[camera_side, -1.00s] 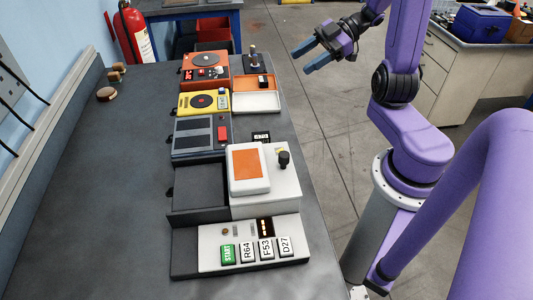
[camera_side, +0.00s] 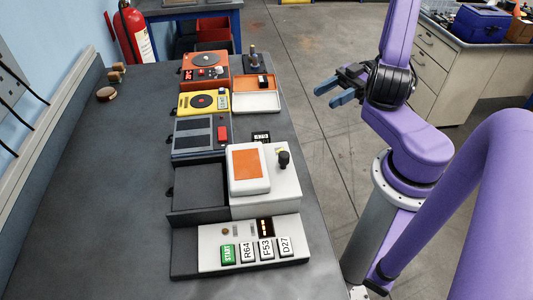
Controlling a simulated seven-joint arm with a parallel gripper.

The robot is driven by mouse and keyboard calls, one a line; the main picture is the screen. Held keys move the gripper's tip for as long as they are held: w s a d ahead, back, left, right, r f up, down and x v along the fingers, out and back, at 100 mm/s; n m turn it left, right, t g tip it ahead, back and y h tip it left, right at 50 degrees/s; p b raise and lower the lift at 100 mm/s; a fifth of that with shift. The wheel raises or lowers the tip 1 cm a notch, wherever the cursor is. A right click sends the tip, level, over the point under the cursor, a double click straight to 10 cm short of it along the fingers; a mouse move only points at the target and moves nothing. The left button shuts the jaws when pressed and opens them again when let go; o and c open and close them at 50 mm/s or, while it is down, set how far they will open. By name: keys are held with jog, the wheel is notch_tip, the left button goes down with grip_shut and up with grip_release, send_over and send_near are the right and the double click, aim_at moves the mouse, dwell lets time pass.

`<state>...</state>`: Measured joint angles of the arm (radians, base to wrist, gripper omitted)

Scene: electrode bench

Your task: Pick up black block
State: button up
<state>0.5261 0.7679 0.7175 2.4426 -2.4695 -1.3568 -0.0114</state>
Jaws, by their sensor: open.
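A small black block with white markings (camera_side: 261,136) lies on the bench, right of the grey panel device and behind the white box. Another small dark block with a light side (camera_side: 263,81) sits in the white and orange tray (camera_side: 256,101). I cannot tell which one is the black block. My gripper (camera_side: 328,96) has blue fingertips, spread apart and empty. It hangs to the right of the bench edge, apart from both blocks.
The white box (camera_side: 287,187) with an orange panel and a black knob stands nearer. A keypad with a START button (camera_side: 228,254) is at the front. Yellow (camera_side: 204,103) and orange (camera_side: 206,68) devices stand farther back. The bench's left side is mostly clear.

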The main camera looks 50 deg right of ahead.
notch_tip(320, 180, down, 6)
jog(key=f, duration=0.1)
jog(key=x, duration=1.2)
jog(key=shift+r, duration=0.15)
jog(key=shift+f+x, duration=0.15)
jog(key=shift+x, duration=1.2)
jog(key=shift+f+x, duration=0.2)
jog(key=shift+x, duration=1.15)
jog(key=shift+d, duration=0.1)
grip_shut()
